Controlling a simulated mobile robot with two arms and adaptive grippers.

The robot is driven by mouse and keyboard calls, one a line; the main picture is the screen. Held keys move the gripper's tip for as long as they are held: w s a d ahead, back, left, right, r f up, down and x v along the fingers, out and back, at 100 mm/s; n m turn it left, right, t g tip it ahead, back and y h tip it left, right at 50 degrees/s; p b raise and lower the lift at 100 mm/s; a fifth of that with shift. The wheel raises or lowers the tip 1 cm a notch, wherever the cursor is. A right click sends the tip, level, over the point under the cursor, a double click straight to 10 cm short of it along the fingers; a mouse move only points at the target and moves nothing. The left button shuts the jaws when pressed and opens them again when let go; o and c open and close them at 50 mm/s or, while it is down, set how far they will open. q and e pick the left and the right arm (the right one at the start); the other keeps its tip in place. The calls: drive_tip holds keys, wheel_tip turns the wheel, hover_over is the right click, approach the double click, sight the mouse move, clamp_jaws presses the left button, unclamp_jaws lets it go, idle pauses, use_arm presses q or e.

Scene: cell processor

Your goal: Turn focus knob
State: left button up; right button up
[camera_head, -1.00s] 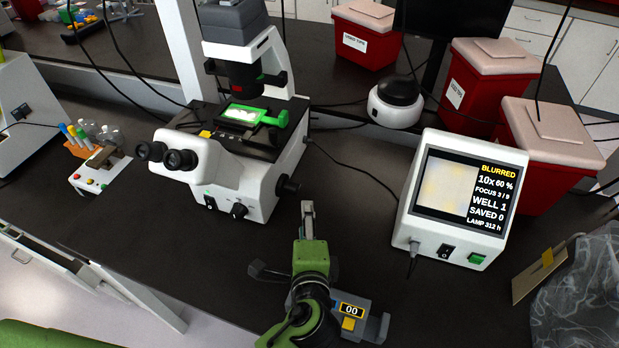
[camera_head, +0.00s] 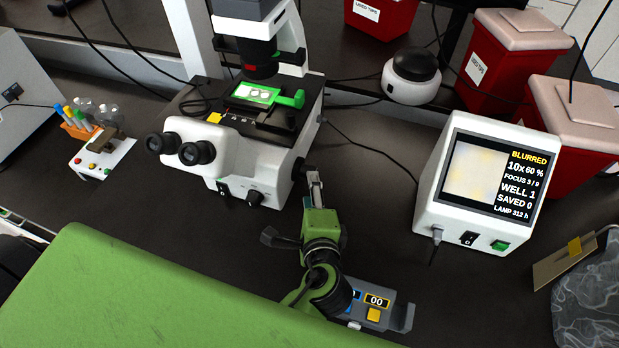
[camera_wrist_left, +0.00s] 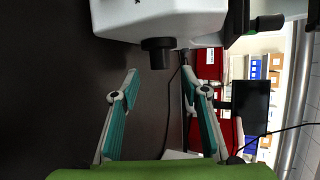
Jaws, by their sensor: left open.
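The white microscope (camera_head: 240,165) stands left of centre. A black focus knob (camera_head: 299,168) sticks out of its right side; it also shows in the left wrist view (camera_wrist_left: 158,52). My left gripper (camera_head: 315,182) is just in front of and beside this knob. In the left wrist view its two teal-padded fingers (camera_wrist_left: 160,82) are wide apart with nothing between them. The knob lies beyond the tips, and I see no contact. The monitor (camera_head: 488,180) reads BLURRED, 10x, FOCUS 3 / 9, with a pale blurry picture. My right gripper is not in view.
A small device reading 00 (camera_head: 375,301) sits under my left arm. A black-topped white device (camera_head: 411,76) and red bins (camera_head: 512,65) stand behind. A tube rack (camera_head: 80,128) is at left. Cables cross the bench; the bench between microscope and monitor is mostly clear.

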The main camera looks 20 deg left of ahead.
use_arm(q)
drive_tip(key=b+x, duration=0.1)
drive_tip(key=x, duration=0.5)
drive_tip(key=shift+b, duration=0.35)
drive_tip(key=shift+w+a+f, duration=0.15)
drive_tip(key=shift+w, duration=0.2)
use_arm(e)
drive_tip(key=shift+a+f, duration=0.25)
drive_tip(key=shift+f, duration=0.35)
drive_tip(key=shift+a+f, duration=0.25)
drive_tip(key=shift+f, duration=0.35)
use_arm(q)
drive_tip(key=c, duration=1.1)
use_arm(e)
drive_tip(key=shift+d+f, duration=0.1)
